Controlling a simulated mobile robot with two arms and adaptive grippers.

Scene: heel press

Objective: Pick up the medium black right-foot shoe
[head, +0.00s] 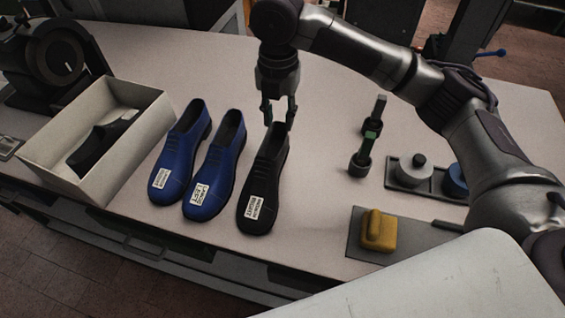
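A black shoe (265,183) with a white label on its toe stands on the table, toe toward me, at the right end of a row of three shoes. The label's print is too small to read surely. My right gripper (279,122) points down at the shoe's heel end, at the opening. Its two fingers are apart, one on either side of the rear rim; I cannot tell whether they touch it. Another black shoe (100,143) lies in the open box (64,187) at the left. My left gripper is not in view.
Two blue labelled shoes (177,160) (214,172) stand close to the left of the black shoe. To the right are a dark tool with a green band (371,135), a tray (403,183) with round pieces, and a yellow block (378,230). The table (318,185) between is clear.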

